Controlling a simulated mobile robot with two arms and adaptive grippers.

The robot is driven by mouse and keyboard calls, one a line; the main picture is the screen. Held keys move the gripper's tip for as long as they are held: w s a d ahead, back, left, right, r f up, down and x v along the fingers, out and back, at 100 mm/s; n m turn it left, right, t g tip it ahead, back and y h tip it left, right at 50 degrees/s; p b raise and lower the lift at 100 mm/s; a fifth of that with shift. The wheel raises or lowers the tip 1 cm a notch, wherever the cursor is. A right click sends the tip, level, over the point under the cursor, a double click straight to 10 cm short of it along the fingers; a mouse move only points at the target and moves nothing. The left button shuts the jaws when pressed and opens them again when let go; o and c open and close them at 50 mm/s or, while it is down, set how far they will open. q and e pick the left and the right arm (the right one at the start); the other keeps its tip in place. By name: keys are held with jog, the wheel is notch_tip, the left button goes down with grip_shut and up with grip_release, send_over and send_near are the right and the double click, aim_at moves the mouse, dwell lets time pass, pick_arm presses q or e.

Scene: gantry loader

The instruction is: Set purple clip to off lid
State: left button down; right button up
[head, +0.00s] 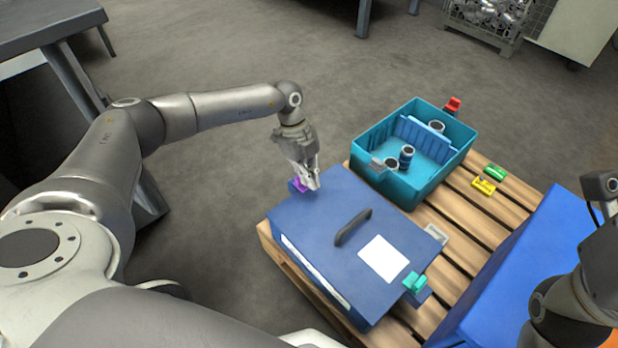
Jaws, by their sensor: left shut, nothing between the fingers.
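The purple clip (297,185) is at the far left edge of the blue lid (318,228) of a closed box. It is partly hidden behind the fingers of my left gripper (313,185). My left gripper points down at the clip with its fingers shut and nothing between them. I cannot tell whether the fingers touch the clip. The lid lies flat on its box and has a dark handle (352,227) and a white label (384,259). A teal clip (414,283) sits at its right corner. My right gripper is not visible; only part of that arm shows at the right edge.
The box stands on a wooden pallet (470,225). Behind it is an open teal bin (405,190) with several cylindrical parts. A red clip (453,105), a green clip (495,173), a yellow clip (484,186) and a grey clip (436,235) are nearby. A blue box (520,265) stands right.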

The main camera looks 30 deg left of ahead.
pick_arm(q)
jog(key=shift+w+a+p, duration=0.25)
jog(key=shift+a+p, duration=0.1)
jog(key=shift+a, duration=0.35)
jog(key=shift+w+a+p, duration=0.2)
jog(key=shift+a+p, duration=0.1)
jog(key=shift+a, duration=0.45)
jog(key=v, duration=1.2)
jog(key=shift+d, duration=0.2)
